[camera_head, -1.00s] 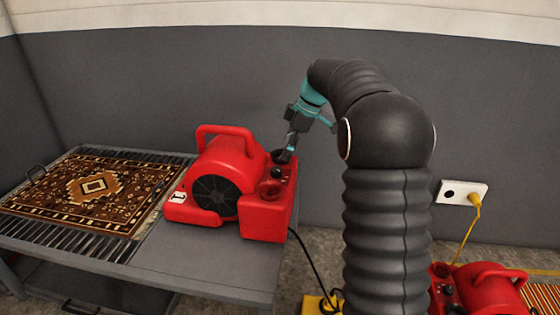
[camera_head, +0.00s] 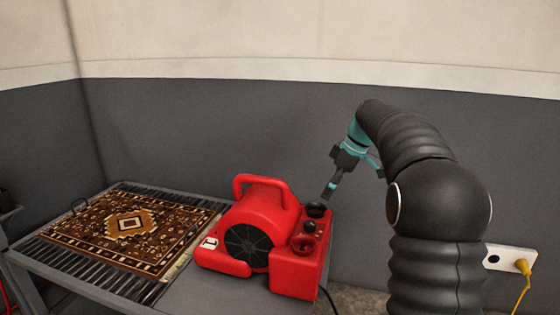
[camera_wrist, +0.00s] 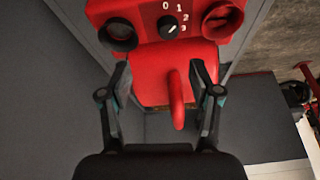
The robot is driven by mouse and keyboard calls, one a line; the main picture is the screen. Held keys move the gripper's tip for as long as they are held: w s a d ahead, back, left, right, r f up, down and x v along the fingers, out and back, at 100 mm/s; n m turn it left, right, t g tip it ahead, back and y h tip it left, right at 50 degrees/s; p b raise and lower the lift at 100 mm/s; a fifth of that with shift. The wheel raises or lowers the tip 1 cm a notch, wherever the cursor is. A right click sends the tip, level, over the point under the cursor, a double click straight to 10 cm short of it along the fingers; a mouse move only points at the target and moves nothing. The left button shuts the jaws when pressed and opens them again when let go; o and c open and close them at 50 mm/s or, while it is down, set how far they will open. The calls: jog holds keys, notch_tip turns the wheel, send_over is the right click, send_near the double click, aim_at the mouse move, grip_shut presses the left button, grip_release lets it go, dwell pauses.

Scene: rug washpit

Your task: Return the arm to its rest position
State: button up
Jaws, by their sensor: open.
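My arm is bent at the right of the head view, its black sleeved links rising and then reaching left. My gripper (camera_head: 331,190) points down and left, just above the control end of the red air mover (camera_head: 255,215). In the wrist view my gripper (camera_wrist: 160,82) is open, its two fingers apart with nothing held between them. Beyond the fingertips are the air mover's red housing (camera_wrist: 150,85), its handle and a dial (camera_wrist: 170,26) marked 0 to 3. The dial's pointer looks turned toward the upper right. I cannot tell whether the fingertips touch the housing.
The air mover stands on a grey bench (camera_head: 195,290). A patterned rug (camera_head: 95,235) lies on the slatted rack at left. A grey wall (camera_head: 330,110) stands close behind. A white socket with a yellow plug (camera_head: 522,267) is at right.

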notch_tip(320, 180, down, 6)
jog(key=s+d+r+m+h, duration=0.1)
jog(key=s+m, duration=0.1)
jog(key=m, duration=0.3)
jog(key=s+a+m+t+h+p, duration=0.1)
jog(key=s+a+m+t, duration=0.1)
jog(key=s, duration=1.6)
jog(key=s+a+r+m+t+h, duration=0.1)
jog(key=s+a+m, duration=0.3)
jog(key=s, duration=1.3)
jog(key=shift+s+m+t+h+p, duration=0.4)
jog(key=shift+m+h, duration=0.1)
jog(key=shift+m, duration=0.1)
